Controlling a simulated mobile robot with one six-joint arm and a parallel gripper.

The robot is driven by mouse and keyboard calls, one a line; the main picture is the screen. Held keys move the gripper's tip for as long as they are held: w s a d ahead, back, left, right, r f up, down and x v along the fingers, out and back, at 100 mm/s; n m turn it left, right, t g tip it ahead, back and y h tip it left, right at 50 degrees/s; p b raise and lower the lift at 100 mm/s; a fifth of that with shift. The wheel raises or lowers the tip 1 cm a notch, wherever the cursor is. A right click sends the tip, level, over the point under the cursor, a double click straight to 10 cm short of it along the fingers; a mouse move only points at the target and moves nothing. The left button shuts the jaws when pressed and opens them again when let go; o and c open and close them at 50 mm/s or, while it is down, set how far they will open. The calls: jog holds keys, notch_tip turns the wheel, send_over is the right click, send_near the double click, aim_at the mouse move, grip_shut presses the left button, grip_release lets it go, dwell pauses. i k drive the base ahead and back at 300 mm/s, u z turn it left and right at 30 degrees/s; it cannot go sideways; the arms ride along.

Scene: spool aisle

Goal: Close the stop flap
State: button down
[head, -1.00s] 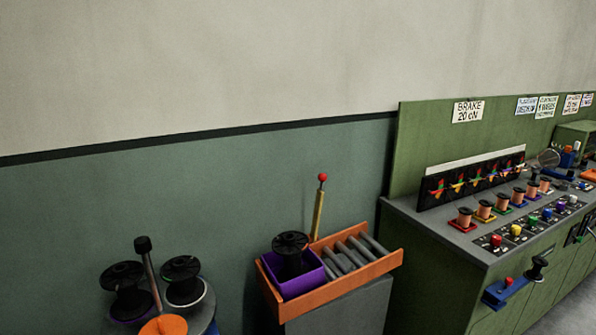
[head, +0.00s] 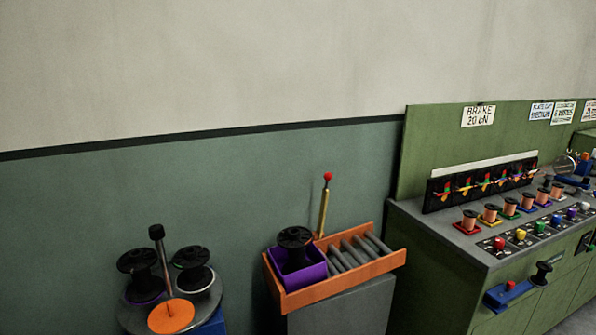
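An orange-sided roller tray (head: 330,288) stands on a grey block. A brass lever (head: 323,212) with a red knob stands nearly upright at its back edge. A purple box (head: 298,275) sits at the left end of the tray, with a black spool (head: 294,240) in it. Bare grey rollers (head: 358,250) lie to the right of the box. I cannot make out a separate stop flap or tell its position. My gripper is not in view.
At lower left a round grey turntable (head: 208,305) carries black spools, an orange disc (head: 171,316) and a black-knobbed post (head: 161,255). At right a green bench (head: 440,265) holds copper spools, coloured buttons and a blue bracket (head: 510,293). The wall behind is bare.

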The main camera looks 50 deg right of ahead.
aim_at(328, 176)
jog(key=u, duration=0.55)
jog(key=k, duration=1.65)
jog(key=z, duration=0.45)
jog(key=i, duration=1.05)
jog(key=u, duration=0.15)
